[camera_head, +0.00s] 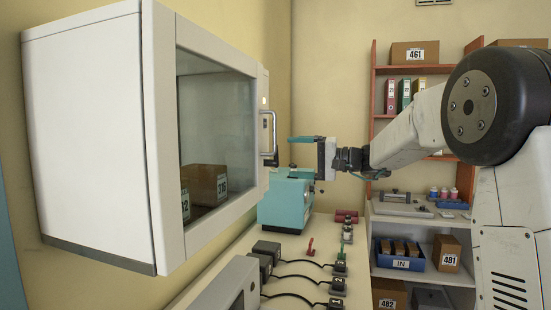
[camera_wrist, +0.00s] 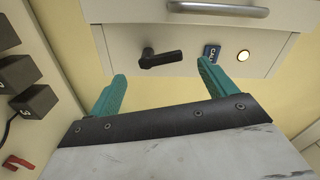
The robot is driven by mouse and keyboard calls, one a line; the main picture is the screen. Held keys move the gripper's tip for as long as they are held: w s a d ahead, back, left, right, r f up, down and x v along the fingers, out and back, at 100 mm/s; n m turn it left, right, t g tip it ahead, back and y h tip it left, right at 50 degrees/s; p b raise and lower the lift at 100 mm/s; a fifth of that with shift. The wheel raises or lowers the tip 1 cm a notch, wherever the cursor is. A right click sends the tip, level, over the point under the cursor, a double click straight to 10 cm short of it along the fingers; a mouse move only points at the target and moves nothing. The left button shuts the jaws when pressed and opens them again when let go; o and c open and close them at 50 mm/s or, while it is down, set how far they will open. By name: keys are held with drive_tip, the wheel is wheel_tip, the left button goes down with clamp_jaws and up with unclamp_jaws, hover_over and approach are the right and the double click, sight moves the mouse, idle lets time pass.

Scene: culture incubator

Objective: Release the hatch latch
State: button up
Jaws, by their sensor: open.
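The hatch is the glazed door (camera_head: 215,115) of a white wall cabinet, and it appears shut. A black latch lever (camera_wrist: 161,58) sits on the door's lower frame, lying roughly level in the wrist view. It also shows, small, in the head view (camera_head: 270,160). A silver bar handle (camera_wrist: 217,8) is mounted above the latch. My gripper (camera_wrist: 161,70) has teal fingers spread apart, one on each side of the latch in the picture. Nothing is between them that they clearly touch. In the head view my gripper (camera_head: 303,140) is right of the latch, with a small gap.
A blue card (camera_wrist: 211,52) and a lit round button (camera_wrist: 243,56) are right of the latch. Boxes (camera_head: 205,184) stand behind the glass. A teal machine (camera_head: 285,203) and cabled black blocks (camera_head: 268,250) are on the bench below. Red shelving (camera_head: 373,110) stands behind my arm.

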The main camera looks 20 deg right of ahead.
sight(278, 156)
drive_tip(key=x, duration=0.6)
drive_tip(key=shift+w+a, duration=0.15)
drive_tip(key=shift+a, duration=0.2)
drive_tip(key=c, duration=1)
drive_tip(key=shift+w+d+m, duration=0.1)
drive_tip(key=shift+m, duration=0.65)
drive_tip(key=shift+w+d+m, duration=0.1)
drive_tip(key=shift+w+m, duration=0.05)
drive_tip(key=shift+m, duration=0.6)
drive_tip(key=o, duration=1)
